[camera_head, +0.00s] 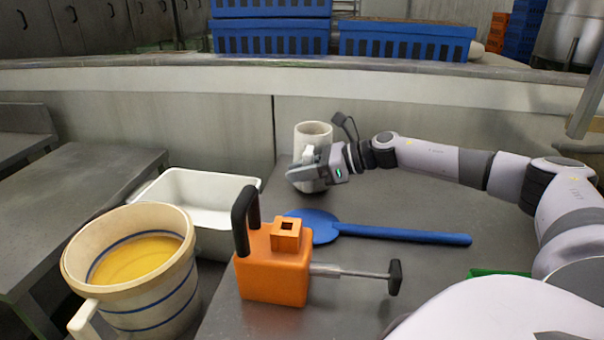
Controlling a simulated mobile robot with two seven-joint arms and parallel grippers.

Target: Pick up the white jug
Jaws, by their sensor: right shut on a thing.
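The white jug (313,130) stands upright at the back of the grey worktop, near the wall. My right gripper (308,176) reaches in from the right and is shut on the jug, across its front side. The gripper hides much of the jug's lower front, so I cannot tell whether the base touches the worktop. My left gripper is not in view.
A blue paddle (400,234) lies in front of the jug. An orange device (272,270) with a black handle stands nearer. A white tub (207,193) and a striped bucket of yellow liquid (140,270) are at left. Blue crates (405,40) stand behind.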

